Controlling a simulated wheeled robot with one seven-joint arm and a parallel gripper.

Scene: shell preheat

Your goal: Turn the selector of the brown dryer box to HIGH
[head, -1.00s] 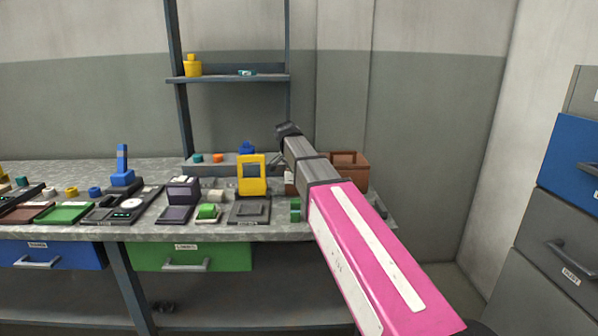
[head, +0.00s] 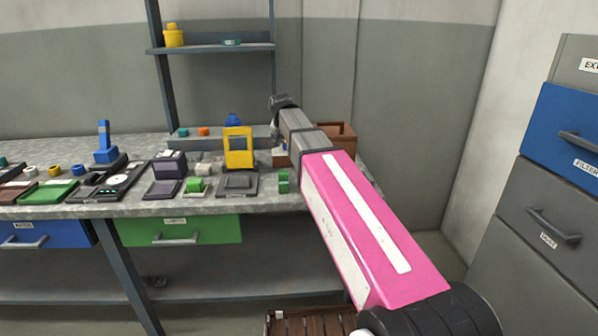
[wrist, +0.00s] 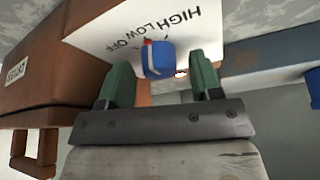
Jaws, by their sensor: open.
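The brown dryer box (head: 337,137) stands at the right end of the bench, partly hidden by my arm in the head view. In the wrist view the brown box (wrist: 50,62) has a white panel (wrist: 105,22) with the words HIGH, LOW and OFF. Its blue selector knob (wrist: 158,62) carries a red mark on the edge facing the words, around LOW; I cannot tell its exact setting. My gripper (wrist: 162,70) is open, its green fingers on either side of the knob, with a wider gap on the right. Contact is not visible.
A yellow frame-shaped device (head: 238,148) and a green block (head: 283,181) stand left of the box on the bench. A slatted brown crate (head: 315,322) is low in front. Blue and grey drawers (head: 563,135) stand at the right.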

